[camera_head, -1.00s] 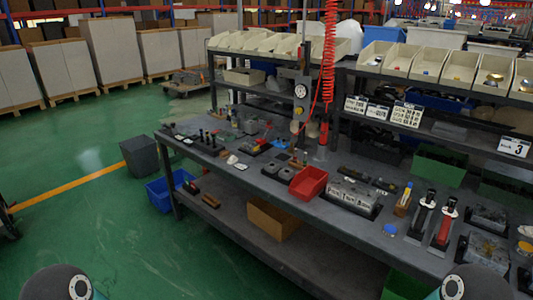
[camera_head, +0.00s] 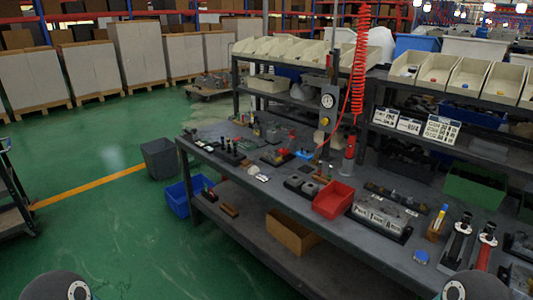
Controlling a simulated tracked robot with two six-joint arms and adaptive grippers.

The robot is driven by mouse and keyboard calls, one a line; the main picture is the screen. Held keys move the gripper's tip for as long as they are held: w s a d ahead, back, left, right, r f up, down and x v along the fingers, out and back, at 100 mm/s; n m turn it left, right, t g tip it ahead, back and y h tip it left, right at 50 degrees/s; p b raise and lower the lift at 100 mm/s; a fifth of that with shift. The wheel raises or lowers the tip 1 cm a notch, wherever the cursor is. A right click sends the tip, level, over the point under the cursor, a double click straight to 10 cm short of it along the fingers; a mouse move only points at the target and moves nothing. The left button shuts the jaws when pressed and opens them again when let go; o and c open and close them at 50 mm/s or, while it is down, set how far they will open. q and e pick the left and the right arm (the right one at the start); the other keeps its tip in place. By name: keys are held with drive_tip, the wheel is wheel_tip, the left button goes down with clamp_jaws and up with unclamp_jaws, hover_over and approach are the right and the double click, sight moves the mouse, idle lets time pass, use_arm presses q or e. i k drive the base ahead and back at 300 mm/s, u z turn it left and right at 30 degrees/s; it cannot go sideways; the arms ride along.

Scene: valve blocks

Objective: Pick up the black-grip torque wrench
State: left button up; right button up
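The black-grip torque wrench (camera_head: 457,239) lies in a holder on the workbench at the lower right of the head view. It has a dark handle and a silver end. A red-grip wrench (camera_head: 486,245) lies just to the right of it in a similar holder. Neither of my grippers is in view. Only rounded dark parts of my own arms show at the bottom left and bottom right edges. Nothing is seen touching the black-grip wrench.
The grey workbench (camera_head: 290,205) runs diagonally across the view. Near the wrenches are a wooden block with pens (camera_head: 436,229), a tray of grey metal blocks (camera_head: 380,217) and a red bin (camera_head: 333,200). A red coiled hose (camera_head: 360,60) hangs above. Green floor at left is open.

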sight(453, 255)
drive_tip(key=u, duration=0.3)
drive_tip(key=i, duration=0.65)
drive_tip(key=z, duration=1.85)
drive_tip(key=k, duration=0.9)
drive_tip(key=z, duration=0.15)
drive_tip(key=i, duration=0.5)
